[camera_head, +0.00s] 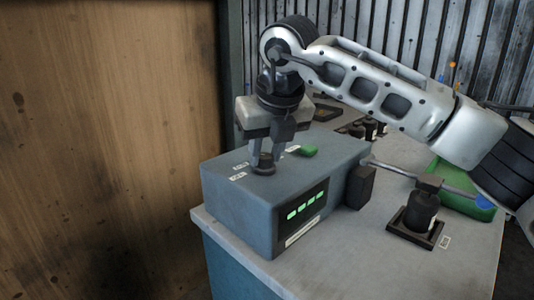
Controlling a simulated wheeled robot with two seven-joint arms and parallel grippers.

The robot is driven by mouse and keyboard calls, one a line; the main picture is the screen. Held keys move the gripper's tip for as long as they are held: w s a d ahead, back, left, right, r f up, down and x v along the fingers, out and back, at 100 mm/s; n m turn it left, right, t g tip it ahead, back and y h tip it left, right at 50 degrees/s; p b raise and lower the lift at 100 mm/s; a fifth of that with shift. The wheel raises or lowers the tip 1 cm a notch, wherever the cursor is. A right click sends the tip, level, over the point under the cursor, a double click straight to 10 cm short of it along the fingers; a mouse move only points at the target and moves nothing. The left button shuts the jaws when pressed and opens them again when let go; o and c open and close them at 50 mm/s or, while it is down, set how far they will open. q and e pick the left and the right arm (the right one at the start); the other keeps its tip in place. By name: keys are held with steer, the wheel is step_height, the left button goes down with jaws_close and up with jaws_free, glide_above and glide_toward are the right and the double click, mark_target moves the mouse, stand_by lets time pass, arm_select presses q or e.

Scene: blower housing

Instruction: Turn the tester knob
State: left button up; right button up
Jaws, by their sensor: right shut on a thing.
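The tester (235,215) is a blue-grey box at the near left of the bench, with a lit green display (307,205) on its front. The dark round tester knob (263,168) stands on its top face. My right gripper (264,153) points straight down from above, its fingers shut on the knob and partly hiding it. A green button or block (309,151) sits on the top face to the right of the knob. Small white labels lie on the top to the left. My left gripper is not in view.
The grey bench top (345,255) is bare in front of the tester. A black cylinder (421,211) stands in a dark square base at right, with a green tray (470,200) behind it. A wooden panel (110,150) rises at left. Small dark parts lie at the back.

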steer(key=shift+r, duration=0.15)
steer(key=o, duration=1)
steer(key=shift+c, duration=0.2)
steer(key=v, duration=1.6)
steer(key=shift+s, duration=0.15)
